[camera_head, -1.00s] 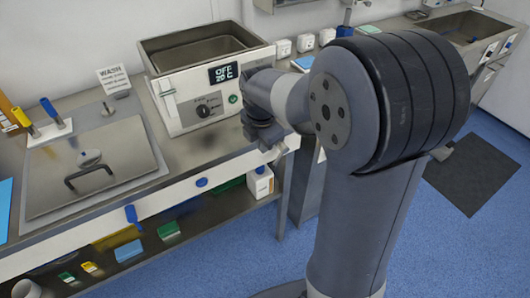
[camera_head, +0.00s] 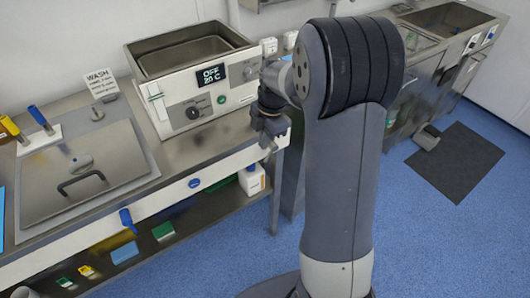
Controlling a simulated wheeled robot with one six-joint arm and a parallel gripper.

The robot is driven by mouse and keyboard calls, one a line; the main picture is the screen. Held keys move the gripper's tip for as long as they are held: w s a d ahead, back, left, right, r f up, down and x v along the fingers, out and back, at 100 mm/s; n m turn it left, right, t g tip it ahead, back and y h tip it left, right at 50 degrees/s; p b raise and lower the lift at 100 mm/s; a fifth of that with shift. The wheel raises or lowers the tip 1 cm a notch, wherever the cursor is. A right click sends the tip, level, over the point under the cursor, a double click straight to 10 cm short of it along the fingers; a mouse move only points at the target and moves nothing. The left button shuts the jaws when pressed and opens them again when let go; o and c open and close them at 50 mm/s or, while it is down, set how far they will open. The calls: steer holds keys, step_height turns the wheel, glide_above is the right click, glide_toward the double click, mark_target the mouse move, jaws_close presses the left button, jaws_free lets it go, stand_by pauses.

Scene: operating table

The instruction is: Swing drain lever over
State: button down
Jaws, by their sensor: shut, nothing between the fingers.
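A blue lever (camera_head: 127,221) hangs down at the front edge of the counter, below the lidded steel basin (camera_head: 82,178). I cannot tell for sure that it is the drain lever; a round blue knob (camera_head: 194,183) sits on the same front panel to its right. My gripper (camera_head: 269,149) is shut and empty, pointing down beside the counter's right front corner. It is well to the right of both blue parts and touches neither. My arm hides part of what lies behind it.
A steel bath unit (camera_head: 190,96) with a display reading OFF and 20 C stands behind the gripper's left. Yellow and blue handles (camera_head: 34,113) stand at the back left. A lower shelf (camera_head: 150,262) holds several small items. Blue floor is free in front.

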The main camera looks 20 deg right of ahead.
glide_above(265, 162)
steer(key=f, duration=0.6)
steer(key=shift+s+a, duration=0.2)
steer(key=shift+s, duration=0.05)
steer(key=shift+w+d+f+p, duration=0.2)
steer(key=shift+f+p, duration=0.15)
steer(key=shift+f, duration=0.3)
steer(key=shift+f+h+b, duration=0.3)
steer(key=shift+h+b, duration=0.3)
steer(key=shift+b, duration=0.05)
steer(key=shift+f+b, duration=0.25)
steer(key=shift+b, duration=0.15)
steer(key=shift+r, duration=0.2)
